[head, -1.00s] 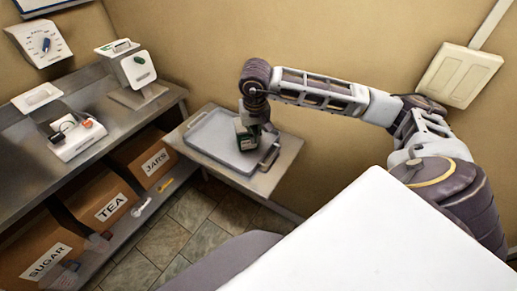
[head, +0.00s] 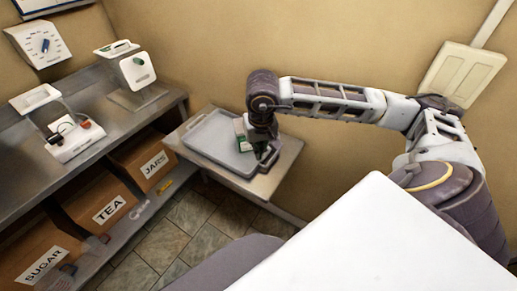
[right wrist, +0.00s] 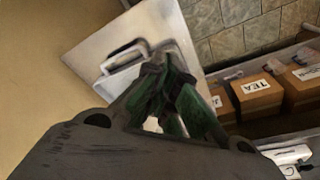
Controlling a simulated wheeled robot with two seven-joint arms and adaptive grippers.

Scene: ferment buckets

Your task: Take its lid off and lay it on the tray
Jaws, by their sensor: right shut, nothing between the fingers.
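The grey tray (head: 212,137) lies on a small metal side table. Its handle end (right wrist: 118,62) shows in the right wrist view. My right gripper (head: 264,152) points down over the tray's near right end, shut and empty. In the right wrist view its green-padded fingers (right wrist: 158,72) are together, with the tray behind them. No bucket or lid can be made out. My left gripper is out of view.
A metal counter (head: 100,128) runs along the left, with white devices on top and boxes labelled SUGAR, TEA (head: 108,208) and JARS below. A white surface (head: 375,240) fills the lower right. The left part of the tray looks clear.

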